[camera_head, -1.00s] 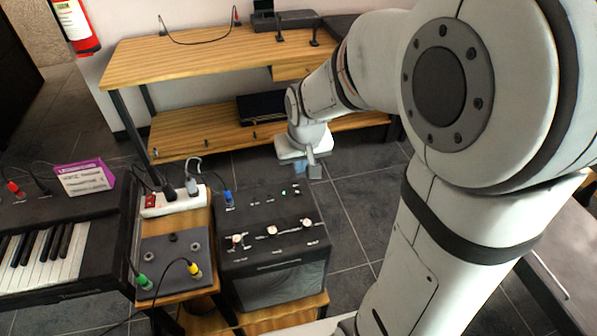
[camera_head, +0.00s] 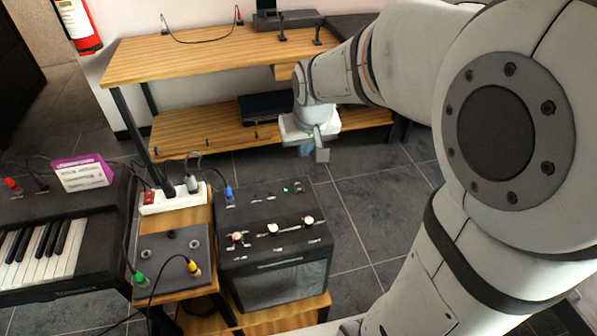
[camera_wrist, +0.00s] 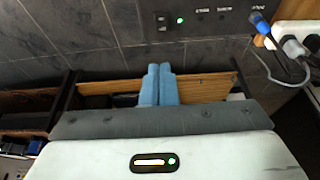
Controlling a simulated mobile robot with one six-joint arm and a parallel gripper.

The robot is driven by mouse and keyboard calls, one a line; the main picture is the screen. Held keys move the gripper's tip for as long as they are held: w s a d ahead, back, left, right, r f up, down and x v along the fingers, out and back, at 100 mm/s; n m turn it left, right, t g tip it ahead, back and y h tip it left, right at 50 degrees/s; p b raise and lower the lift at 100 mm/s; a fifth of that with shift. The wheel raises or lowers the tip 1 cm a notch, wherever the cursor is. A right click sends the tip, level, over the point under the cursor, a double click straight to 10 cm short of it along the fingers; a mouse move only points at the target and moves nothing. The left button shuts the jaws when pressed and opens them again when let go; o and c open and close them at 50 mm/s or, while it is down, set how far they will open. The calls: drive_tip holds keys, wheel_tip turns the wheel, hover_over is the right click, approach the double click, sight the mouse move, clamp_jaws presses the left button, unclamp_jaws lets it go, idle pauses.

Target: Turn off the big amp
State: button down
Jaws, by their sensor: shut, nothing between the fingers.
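The big amp (camera_head: 275,245) is a black box with a grey front grille and white-topped knobs, standing on a low wooden stand. A small green light (camera_head: 286,189) glows at the far right of its top panel. In the wrist view the amp's dark top panel (camera_wrist: 215,25) crosses the top edge, with a small rocker switch (camera_wrist: 161,22) beside the lit green light. My gripper (camera_head: 322,155) is above and beyond the amp's far right corner, apart from it. In the wrist view its blue-grey fingers (camera_wrist: 158,72) are together and empty, below the switch in the picture.
A blue plug (camera_head: 228,191) is in the amp's top. Left of it are a white power strip (camera_head: 175,200), a grey pedal box (camera_head: 165,255) and a keyboard (camera_head: 50,230) with cables. A wooden shelf desk (camera_head: 190,45) stands behind. Open floor lies right of the amp.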

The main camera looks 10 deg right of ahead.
sight(298, 182)
drive_tip(key=x, duration=0.9)
drive_tip(key=b+x, duration=0.1)
drive_tip(key=x, duration=0.3)
drive_tip(key=shift+s+f, duration=0.2)
drive_tip(key=shift+f, duration=0.3)
